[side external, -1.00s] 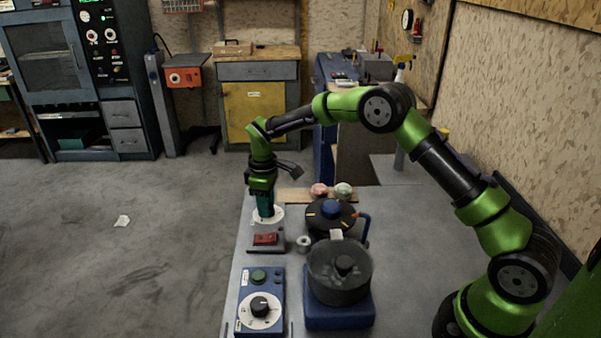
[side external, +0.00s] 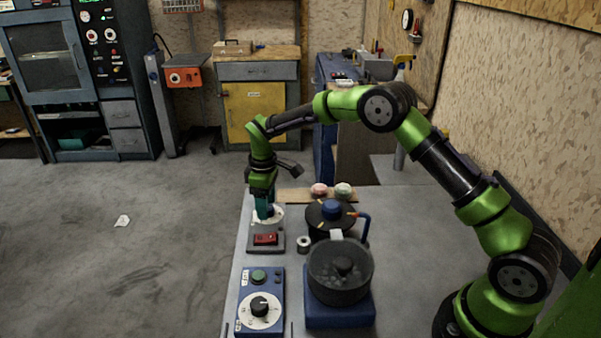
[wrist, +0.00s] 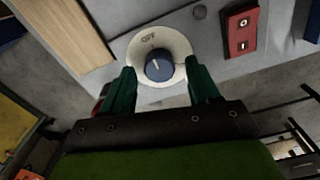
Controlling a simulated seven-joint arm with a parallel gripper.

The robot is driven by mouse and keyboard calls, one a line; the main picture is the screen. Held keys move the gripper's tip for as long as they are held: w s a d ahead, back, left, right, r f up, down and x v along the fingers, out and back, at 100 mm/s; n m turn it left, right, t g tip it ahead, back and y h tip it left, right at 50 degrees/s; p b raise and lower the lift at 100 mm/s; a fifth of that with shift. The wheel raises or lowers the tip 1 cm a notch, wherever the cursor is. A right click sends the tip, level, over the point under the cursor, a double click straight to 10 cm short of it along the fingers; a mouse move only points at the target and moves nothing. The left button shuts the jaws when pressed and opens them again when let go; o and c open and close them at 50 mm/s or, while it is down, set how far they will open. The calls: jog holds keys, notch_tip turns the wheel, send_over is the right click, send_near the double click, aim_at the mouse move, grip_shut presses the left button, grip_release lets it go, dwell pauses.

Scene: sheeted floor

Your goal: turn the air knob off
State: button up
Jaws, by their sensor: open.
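The air knob (wrist: 160,70) is blue and sits on a round white dial (wrist: 172,41) marked OFF in the wrist view. A small pale mark shows on the knob's OFF-label side. My gripper (wrist: 159,74) is open, with one teal finger on each side of the knob; I cannot tell whether they touch it. In the side external view my gripper (side external: 263,212) points down over the white dial (side external: 279,214) at the left edge of the table. The knob is hidden there by the fingers.
A red rocker switch (side external: 265,239) is just in front of the dial. A blue control box (side external: 246,312) and a dark round vessel (side external: 340,280) stand nearer the camera. A dark pot-like device (side external: 318,217) is close on the right. The floor lies beyond the table's left edge.

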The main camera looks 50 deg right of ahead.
notch_tip(320, 180, up, 17)
jog(key=shift+f, duration=0.2)
dwell(0.3)
jog(key=s+r+m+t, duration=0.1)
jog(key=s+m+t, duration=0.1)
jog(key=s, duration=0.8)
jog(key=s+r+m+t+y, duration=0.1)
jog(key=s+m, duration=0.4)
jog(key=s, duration=0.5)
jog(key=s+r+m+t+y, duration=0.1)
jog(key=s+r+m+t, duration=0.2)
jog(key=s, duration=0.8)
jog(key=shift+a+r+m+t, duration=0.15)
jog(key=shift+r+m+t, duration=0.15)
jog(key=shift+t, duration=0.3)
